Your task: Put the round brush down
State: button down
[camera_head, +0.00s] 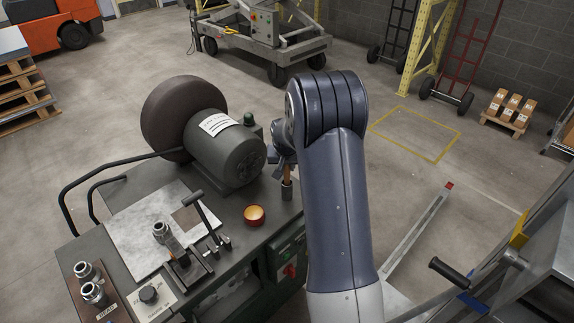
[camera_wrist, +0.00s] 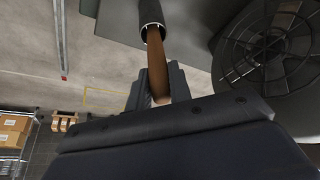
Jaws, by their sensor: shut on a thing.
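The round brush shows as a brown wooden handle (camera_wrist: 156,62) in the wrist view, between the two dark fingers of my gripper (camera_wrist: 160,88). My gripper is shut on this handle. The handle's far end meets a dark cylinder (camera_wrist: 151,14) with a pale rim; I cannot tell whether this is the brush's head or a holder around it. In the head view my gripper (camera_head: 284,160) is partly hidden by my arm, at the right edge of the workbench (camera_head: 130,192). A bit of brown handle (camera_head: 288,172) shows there above the dark cylinder (camera_head: 287,190).
A grey motor (camera_head: 225,155) with a large dark wheel (camera_head: 180,112) stands close left of my gripper. A lever tool (camera_head: 203,212) and metal fittings (camera_head: 90,285) stand further left. Open floor lies right of my arm.

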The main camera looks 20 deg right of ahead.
jog(key=shift+f, duration=0.1)
jog(key=c, duration=1.7)
grip_release()
jog(key=shift+f, duration=0.1)
jog(key=shift+c, duration=0.2)
jog(key=o, duration=0.4)
jog(key=shift+o, duration=0.2)
jog(key=b+v, duration=0.1)
jog(key=v, duration=1.1)
jog(key=shift+r, duration=0.25)
jog(key=shift+f, duration=0.1)
